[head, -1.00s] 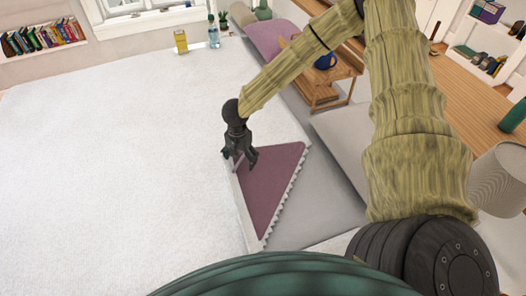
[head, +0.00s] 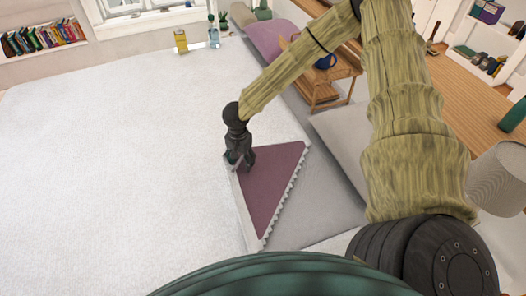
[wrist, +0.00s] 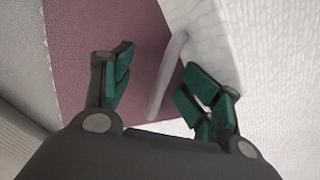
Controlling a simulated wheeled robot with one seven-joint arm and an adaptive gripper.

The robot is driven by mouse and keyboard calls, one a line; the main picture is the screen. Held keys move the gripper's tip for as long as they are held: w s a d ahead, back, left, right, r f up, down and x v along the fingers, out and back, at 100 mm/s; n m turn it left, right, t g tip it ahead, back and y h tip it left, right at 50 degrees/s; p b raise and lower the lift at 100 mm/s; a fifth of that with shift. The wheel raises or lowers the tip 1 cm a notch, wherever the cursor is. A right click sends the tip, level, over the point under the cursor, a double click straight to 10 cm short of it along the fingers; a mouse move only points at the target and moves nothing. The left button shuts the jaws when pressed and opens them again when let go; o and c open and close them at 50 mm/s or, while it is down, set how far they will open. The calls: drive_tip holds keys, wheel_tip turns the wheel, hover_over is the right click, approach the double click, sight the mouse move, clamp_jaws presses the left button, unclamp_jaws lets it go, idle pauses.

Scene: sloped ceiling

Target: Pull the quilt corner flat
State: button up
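The quilt (head: 110,130) is white and spreads over the bed. Its corner is folded back as a mauve triangle (head: 268,185) with a pale border and a scalloped right edge, lying on grey bedding. My gripper (head: 238,160) points down at the upper left of this triangle. In the wrist view, its green-padded fingers (wrist: 158,70) are apart, with a pale raised strip (wrist: 168,72) between them. The strip lies close to the right finger, with a gap on the left. I cannot tell whether the right finger touches it.
A grey pillow (head: 345,135) lies right of the fold. A wooden stand (head: 325,85) with a dark blue item is behind it. A yellow box (head: 181,41) and a bottle (head: 213,35) stand at the far edge. The quilt's left side is clear.

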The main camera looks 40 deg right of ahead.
drive_tip(key=shift+d+f, duration=0.1)
clamp_jaws()
drive_tip(key=shift+s+d+r+p, duration=0.2)
drive_tip(key=shift+r+p, duration=0.1)
drive_tip(key=shift+r, duration=0.15)
drive_tip(key=shift+s+d+r+p, duration=0.1)
drive_tip(key=shift+s+r+p, duration=0.15)
drive_tip(key=shift+r, duration=0.2)
drive_tip(key=shift+s+d+r+t, duration=0.1)
drive_tip(key=shift+s+r+t, duration=0.2)
drive_tip(key=shift+r, duration=0.1)
drive_tip(key=shift+p, duration=0.3)
drive_tip(key=shift+s+d+r+t+y+p, duration=0.15)
drive_tip(key=shift+s+r+p, duration=0.05)
drive_tip(key=shift+r, duration=0.2)
drive_tip(key=shift+s+d+r+t+y+p, duration=0.15)
drive_tip(key=shift+s+r+p, duration=0.05)
drive_tip(key=shift+r, duration=0.15)
drive_tip(key=shift+s+d+r, duration=0.2)
drive_tip(key=shift+s+r, duration=0.15)
drive_tip(key=shift+s, duration=0.05)
